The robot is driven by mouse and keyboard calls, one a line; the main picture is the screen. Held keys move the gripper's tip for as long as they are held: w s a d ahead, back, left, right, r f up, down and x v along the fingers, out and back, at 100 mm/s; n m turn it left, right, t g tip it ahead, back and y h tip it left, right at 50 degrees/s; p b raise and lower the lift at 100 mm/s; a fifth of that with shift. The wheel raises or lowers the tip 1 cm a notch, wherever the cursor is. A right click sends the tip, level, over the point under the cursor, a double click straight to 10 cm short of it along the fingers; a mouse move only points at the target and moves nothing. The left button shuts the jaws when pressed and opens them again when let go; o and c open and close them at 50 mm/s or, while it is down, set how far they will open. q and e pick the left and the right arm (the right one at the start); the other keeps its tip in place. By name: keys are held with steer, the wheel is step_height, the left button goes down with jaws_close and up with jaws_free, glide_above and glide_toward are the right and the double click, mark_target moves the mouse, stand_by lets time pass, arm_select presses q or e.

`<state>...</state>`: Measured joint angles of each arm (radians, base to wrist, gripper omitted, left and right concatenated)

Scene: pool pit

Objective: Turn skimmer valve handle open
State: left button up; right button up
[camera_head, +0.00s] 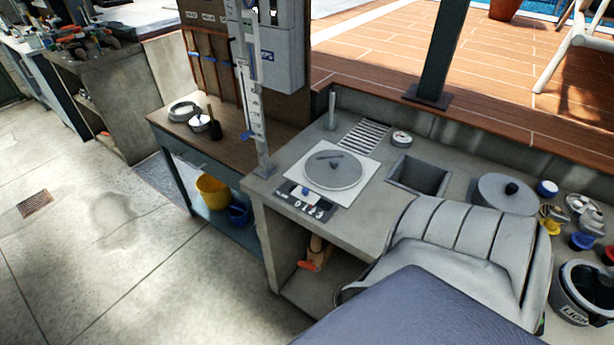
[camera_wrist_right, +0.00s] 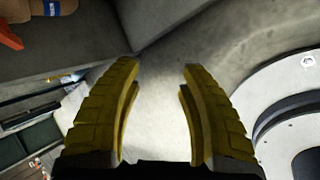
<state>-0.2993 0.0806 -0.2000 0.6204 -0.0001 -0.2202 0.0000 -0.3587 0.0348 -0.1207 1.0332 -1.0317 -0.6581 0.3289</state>
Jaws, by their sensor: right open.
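Under the counter in the head view, a small tan pipe-like fitting (camera_head: 316,244) carries an orange handle (camera_head: 305,265), which looks like the valve handle. In the right wrist view an orange piece (camera_wrist_right: 9,36) shows at the top left edge, cut off by the frame, beside a tan cylinder (camera_wrist_right: 18,11) with a blue label. My right gripper (camera_wrist_right: 158,68) has its yellow fingers apart, with nothing between them; the orange piece lies outside them to the upper left. My right gripper does not show in the head view, and no left gripper shows.
The grey counter (camera_head: 262,186) holds a round lid (camera_head: 334,172), a labelled panel (camera_head: 305,201), a sink-like basin (camera_head: 418,176) and a grey round lid (camera_head: 490,194). A wooden bench (camera_head: 170,121) stands left, a yellow bucket (camera_head: 212,191) beneath.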

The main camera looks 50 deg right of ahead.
steer(key=w+d+r+n+t+h, duration=0.1)
steer(key=w+d+r+t+h, duration=0.15)
steer(key=w+r, duration=0.35)
steer(key=w+d+r+n+t+h, duration=0.1)
steer(key=w+d+r+t+h, duration=0.2)
steer(key=r, duration=0.5)
glide_toward(307, 265)
steer(key=shift+y, duration=0.45)
steer(key=x, duration=1)
steer(key=shift+d+f, duration=0.2)
steer(key=shift+d, duration=0.05)
steer(key=shift+c, duration=0.2)
jaws_close()
